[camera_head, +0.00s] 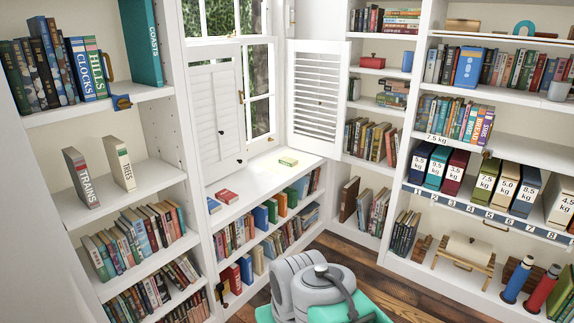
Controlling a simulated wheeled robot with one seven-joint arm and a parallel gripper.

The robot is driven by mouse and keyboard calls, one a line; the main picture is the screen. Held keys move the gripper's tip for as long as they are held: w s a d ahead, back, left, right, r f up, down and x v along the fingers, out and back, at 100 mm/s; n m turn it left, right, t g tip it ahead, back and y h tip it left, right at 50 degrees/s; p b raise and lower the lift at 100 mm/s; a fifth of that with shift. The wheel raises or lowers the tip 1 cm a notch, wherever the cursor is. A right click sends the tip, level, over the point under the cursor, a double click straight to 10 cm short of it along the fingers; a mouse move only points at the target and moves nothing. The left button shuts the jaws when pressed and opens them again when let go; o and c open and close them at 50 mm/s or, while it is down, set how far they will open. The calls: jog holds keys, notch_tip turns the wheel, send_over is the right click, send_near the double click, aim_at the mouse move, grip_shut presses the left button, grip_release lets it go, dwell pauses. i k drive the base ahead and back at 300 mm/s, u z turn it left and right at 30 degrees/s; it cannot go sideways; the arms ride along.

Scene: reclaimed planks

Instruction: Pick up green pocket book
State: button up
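A small green book (288,161) lies flat on the white window-seat top (262,172), near its back right part below the window. It looks pale green with a light edge, and nothing covers it. A small red book (227,197) and a small blue book (213,205) lie flat on the same top, farther left and apart from the green one. Grey and teal parts of my own body show at the bottom centre, well below the window seat. I cannot make out my gripper's fingers in this view.
White bookcases full of books stand at the left (137,239) and right (460,153). A louvred shutter (318,88) stands open beside the window, at the seat's right end. Wooden floor (345,256) shows in front of the shelves. The seat top around the green book is bare.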

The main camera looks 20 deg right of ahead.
aim_at(285, 163)
jog(key=z, duration=0.85)
jog(key=k, duration=1.1)
jog(key=z, duration=1.1)
jog(key=i, duration=2.8)
jog(key=u, duration=0.7)
jog(key=i, duration=1.2)
jog(key=u, duration=1.6)
jog(key=i, duration=1)
jog(key=u, duration=1.1)
jog(key=i, duration=0.2)
jog(key=u, duration=0.1)
